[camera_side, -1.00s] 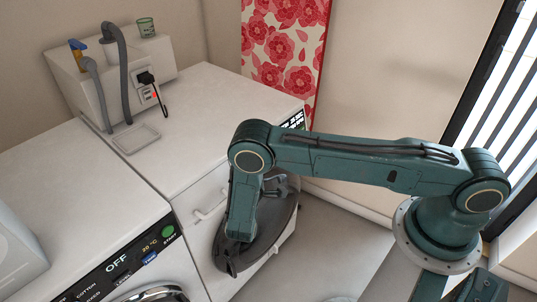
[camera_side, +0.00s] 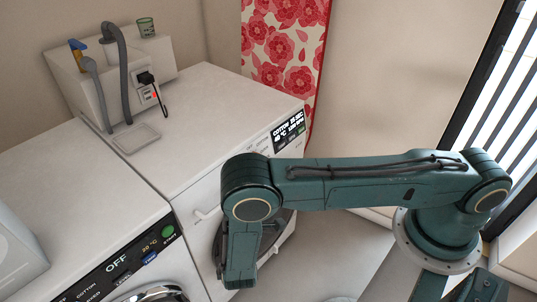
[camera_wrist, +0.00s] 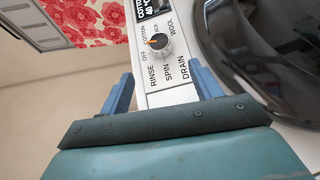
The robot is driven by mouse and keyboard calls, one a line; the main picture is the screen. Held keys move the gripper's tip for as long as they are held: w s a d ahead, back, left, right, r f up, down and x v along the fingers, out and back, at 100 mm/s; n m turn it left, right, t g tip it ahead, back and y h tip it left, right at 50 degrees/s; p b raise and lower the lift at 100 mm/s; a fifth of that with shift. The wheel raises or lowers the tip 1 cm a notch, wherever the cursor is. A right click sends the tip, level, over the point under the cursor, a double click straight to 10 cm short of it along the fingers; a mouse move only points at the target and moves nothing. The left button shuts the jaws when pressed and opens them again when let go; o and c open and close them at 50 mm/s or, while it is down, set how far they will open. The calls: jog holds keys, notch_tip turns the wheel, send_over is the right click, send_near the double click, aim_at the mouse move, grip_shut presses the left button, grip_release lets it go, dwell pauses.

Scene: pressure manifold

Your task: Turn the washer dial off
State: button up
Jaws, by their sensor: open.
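The washer dial (camera_wrist: 159,44) is a small round knob with an orange mark pointing toward COTTON, away from the OFF label beside it. It sits on the white panel of the right-hand washer (camera_side: 180,160). The washer's lit display (camera_side: 288,132) reads COTTON; part of it also shows in the wrist view (camera_wrist: 152,8). My gripper (camera_wrist: 160,78) is open and empty, its two blue fingers spread across the panel view, with the dial ahead between their lines. I see no contact with the dial. In the side view my arm hides the gripper, and I cannot make out the dial.
A dark round door (camera_wrist: 265,50) lies right of the dial. A second machine (camera_side: 95,190) stands at the left, its own panel (camera_side: 118,262) reading OFF. A white box with hoses (camera_side: 110,85) stands at the back. A floral hanging (camera_side: 290,40) is behind.

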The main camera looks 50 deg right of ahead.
jog(key=shift+v, duration=0.95)
jog(key=w+d+f+m+g+y, duration=0.1)
jog(key=w+d+m+g+y, duration=0.3)
jog(key=d+m+g+y, duration=0.4)
jog(key=w+d+r+y, duration=0.2)
jog(key=r+y, duration=0.1)
jog(key=r, duration=0.4)
jog(key=w+d+r+m+g+y, duration=0.1)
jog(key=w+d+r+y, duration=0.1)
jog(key=r, duration=0.5)
jog(key=shift+w+d+y, duration=0.4)
jog(key=shift+w+d, duration=0.15)
jog(key=shift+d, duration=0.2)
jog(key=f, duration=1.3)
jog(key=shift+a+f, duration=0.3)
jog(key=shift+a, duration=0.05)
